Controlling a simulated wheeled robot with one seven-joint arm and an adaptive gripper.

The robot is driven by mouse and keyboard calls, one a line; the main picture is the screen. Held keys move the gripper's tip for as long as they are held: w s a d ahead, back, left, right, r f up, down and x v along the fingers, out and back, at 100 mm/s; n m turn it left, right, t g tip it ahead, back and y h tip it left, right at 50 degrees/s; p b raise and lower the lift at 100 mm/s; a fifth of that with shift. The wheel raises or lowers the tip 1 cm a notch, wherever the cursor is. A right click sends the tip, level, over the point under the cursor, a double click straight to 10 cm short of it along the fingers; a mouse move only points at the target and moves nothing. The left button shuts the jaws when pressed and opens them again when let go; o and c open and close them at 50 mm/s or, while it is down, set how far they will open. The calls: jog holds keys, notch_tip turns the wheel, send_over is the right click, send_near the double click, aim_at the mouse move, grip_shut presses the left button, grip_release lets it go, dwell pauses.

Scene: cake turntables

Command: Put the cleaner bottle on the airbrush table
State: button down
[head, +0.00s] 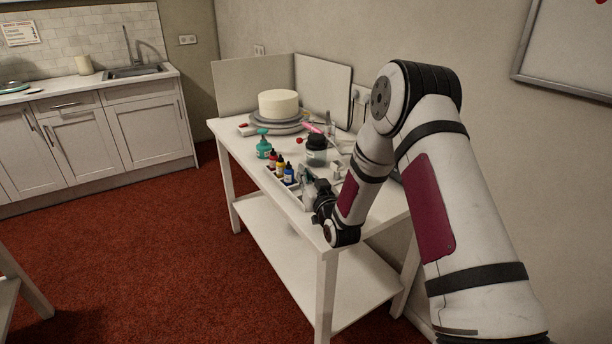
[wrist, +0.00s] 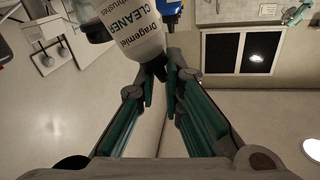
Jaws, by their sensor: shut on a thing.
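The cleaner bottle (wrist: 132,28) is whitish and translucent with dark "CLEANER" lettering. In the wrist view it is at the top, at the tips of my teal-padded fingers. My gripper (wrist: 163,78) is shut on it, its tips close together at the bottle's near end. In the head view my gripper (head: 309,182) is low over the front edge of the white airbrush table (head: 381,218), beside the small paint bottles. The cleaner bottle is mostly hidden there, and I cannot tell whether it touches the tabletop.
A blue paint bottle (head: 288,174) stands close to my gripper, with yellow and red ones beside it. A dark-lidded jar (head: 316,150), a teal bottle (head: 263,146) and a cake (head: 278,104) on a turntable (head: 278,125) stand farther back. The table's front left strip is clear.

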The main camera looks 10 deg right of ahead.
aim_at(310, 183)
jog(key=shift+s+d+f+b, duration=0.15)
jog(key=shift+d+f+b, duration=0.1)
jog(key=shift+f, duration=0.55)
jog(key=shift+s+d+f+b, duration=0.15)
jog(key=shift+d+f, duration=0.1)
jog(key=shift+f, duration=0.55)
jog(key=c, duration=1.6)
grip_release()
jog(key=shift+c, duration=0.2)
jog(key=s, duration=0.1)
jog(key=s+r, duration=0.1)
jog(key=s, duration=0.3)
jog(key=shift+s+d+r, duration=0.15)
jog(key=shift+s+d, duration=0.1)
jog(key=shift+s+r, duration=0.3)
jog(key=shift+s, duration=0.35)
jog(key=s+r+n+g+h+p, duration=0.1)
jog(key=s+r+g+p, duration=0.15)
jog(key=s+r, duration=0.5)
jog(key=s+r+g+h+p, duration=0.15)
jog(key=s+r+g, duration=0.25)
jog(key=r, duration=0.7)
jog(key=s+r+g+p, duration=0.2)
jog(key=s+r+g, duration=0.1)
jog(key=s, duration=1.4)
jog(key=s+r+g+p, duration=0.2)
jog(key=s+r+g, duration=0.2)
jog(key=s, duration=1.3)
jog(key=shift+a+m, duration=0.3)
jog(key=shift+a, duration=0.05)
